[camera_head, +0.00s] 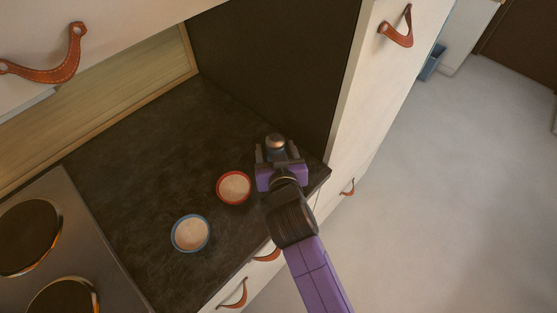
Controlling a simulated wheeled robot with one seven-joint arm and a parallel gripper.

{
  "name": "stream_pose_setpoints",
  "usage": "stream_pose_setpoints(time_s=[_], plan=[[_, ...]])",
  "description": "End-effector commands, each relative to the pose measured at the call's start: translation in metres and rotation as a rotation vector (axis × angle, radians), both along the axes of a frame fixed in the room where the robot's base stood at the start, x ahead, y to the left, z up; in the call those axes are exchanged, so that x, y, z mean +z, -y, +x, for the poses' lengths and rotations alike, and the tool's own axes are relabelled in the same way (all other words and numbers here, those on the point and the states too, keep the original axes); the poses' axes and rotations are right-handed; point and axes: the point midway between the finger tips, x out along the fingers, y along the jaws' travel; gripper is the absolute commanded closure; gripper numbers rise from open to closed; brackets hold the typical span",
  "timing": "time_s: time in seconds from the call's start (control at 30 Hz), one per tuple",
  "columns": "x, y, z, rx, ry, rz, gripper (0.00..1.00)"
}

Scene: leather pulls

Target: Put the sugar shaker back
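A small shaker-like item with a rounded copper-coloured top (275,141) and a bluish body stands upright near the right end of the dark counter; I take it to be the sugar shaker. My gripper (276,154) is right at it, with one finger on each side. The gripper hides its lower part. I cannot tell whether the fingers touch it. A red-rimmed bowl (234,187) and a blue-rimmed bowl (190,233), both with pale brownish contents, sit on the counter to the left of my gripper.
A dark side panel (275,70) of a tall white cabinet (372,90) rises close behind and right of my gripper. A stove (65,250) is at the left. The counter (135,150) behind the bowls is clear. Leather pulls (397,30) stick out from the fronts.

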Motion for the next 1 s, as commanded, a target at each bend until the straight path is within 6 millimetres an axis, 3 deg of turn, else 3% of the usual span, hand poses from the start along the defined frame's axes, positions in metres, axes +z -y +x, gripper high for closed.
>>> stream_pose_setpoints(time_s=[0.6, 1.0], plan=[[0.039, 0.023, -0.096, 0.001, 0.001, 0.001, 0.36], [0.044, 0.026, -0.107, 0.0, -0.001, 0.0, 0.36]])
